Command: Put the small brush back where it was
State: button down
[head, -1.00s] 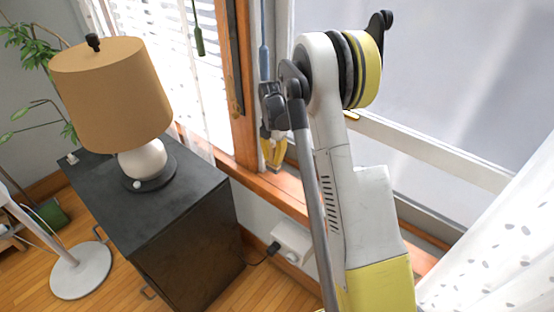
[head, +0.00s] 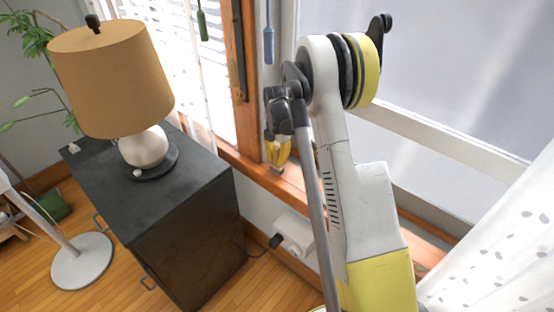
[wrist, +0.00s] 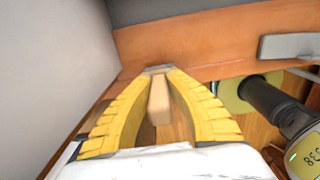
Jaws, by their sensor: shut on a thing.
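The small brush (wrist: 160,100) shows in the wrist view as a light brown wooden piece between the yellow fingers. My gripper (wrist: 158,70) is shut on it near the fingertips. The brush's far end and any bristles cannot be made out. In the head view my gripper (head: 278,152) points down in front of the wooden window sill (head: 250,172), by the window post. The brush is too small or hidden to make out there. In the wrist view the orange wooden sill (wrist: 200,38) runs beyond the fingertips; I cannot tell whether the brush touches it.
A dark cabinet (head: 190,235) with a tan-shaded lamp (head: 112,80) stands left of my gripper. A white box with a plug (head: 292,235) is on the wall below the sill. A white curtain (head: 500,250) hangs at the right. A blue pull (head: 268,45) hangs above the gripper.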

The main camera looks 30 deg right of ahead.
jog(key=shift+f+b, duration=0.5)
jog(key=shift+f, duration=0.2)
jog(key=c, duration=1.4)
grip_release()
jog(key=shift+o, duration=0.2)
jog(key=shift+r, duration=0.15)
